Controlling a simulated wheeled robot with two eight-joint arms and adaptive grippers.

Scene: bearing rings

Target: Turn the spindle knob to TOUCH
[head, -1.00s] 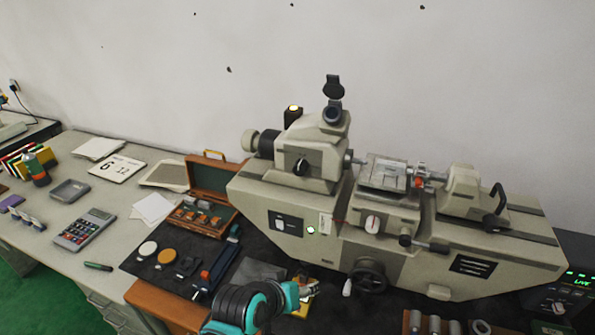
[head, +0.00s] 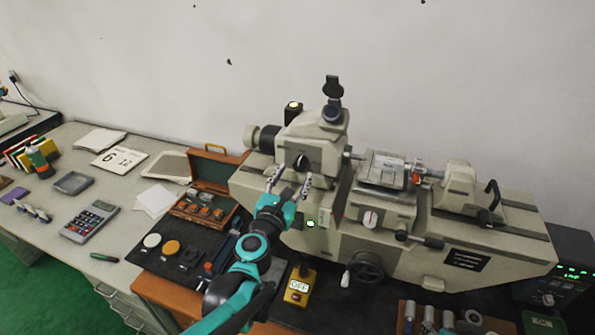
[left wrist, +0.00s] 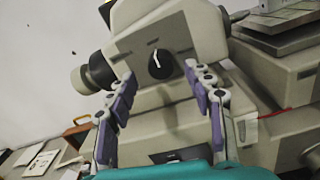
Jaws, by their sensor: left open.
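The spindle knob, a black round knob with a white pointer line, is on the front face of the machine's grey headstock (head: 318,150). The knob (left wrist: 160,64) shows clearly in the left wrist view, its pointer line near upright, tilted a little to the left. In the head view the knob (head: 302,162) shows just above my fingers. My left gripper (head: 291,181) is open and empty, in front of and a little below the knob. In the left wrist view its fingers (left wrist: 163,95) stand wide apart, one on each side below the knob, not touching it. My right gripper is not in view.
The long grey measuring machine (head: 400,235) fills the right side, with a handwheel (head: 366,265) low in front. A yellow box marked OFF (head: 299,287) stands before it. An open wooden case (head: 215,175) is left of the machine. A calculator (head: 90,220) lies farther left.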

